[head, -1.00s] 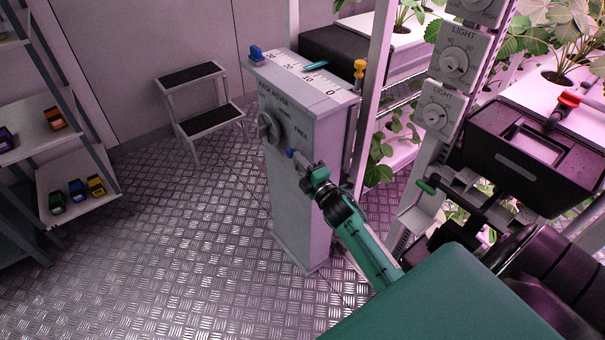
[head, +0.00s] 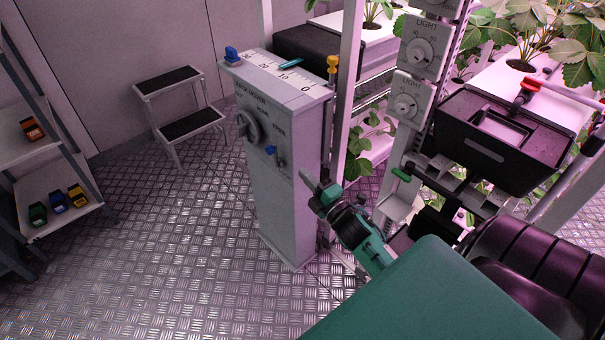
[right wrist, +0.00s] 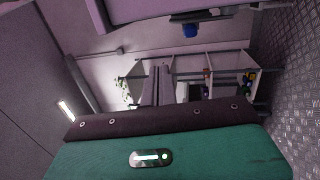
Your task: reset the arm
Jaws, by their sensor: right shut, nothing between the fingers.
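My right gripper (head: 312,186) shows in the head view in front of the grey rack mover post (head: 281,200). Its fingers are together with nothing between them, close to the post's side and below the small blue switch (head: 270,150), apart from it. In the right wrist view the shut fingers (right wrist: 157,85) point away over the dark edge of my wrist. My right arm (head: 365,245) reaches in from the lower right. My left gripper is in neither view.
The post carries a dial (head: 248,127), a scale with a teal pointer (head: 290,67), and blue and yellow knobs. A black bin (head: 500,140) hangs on the plant rack to the right. A step stool (head: 180,105) and shelf (head: 60,195) stand left. The floor between is clear.

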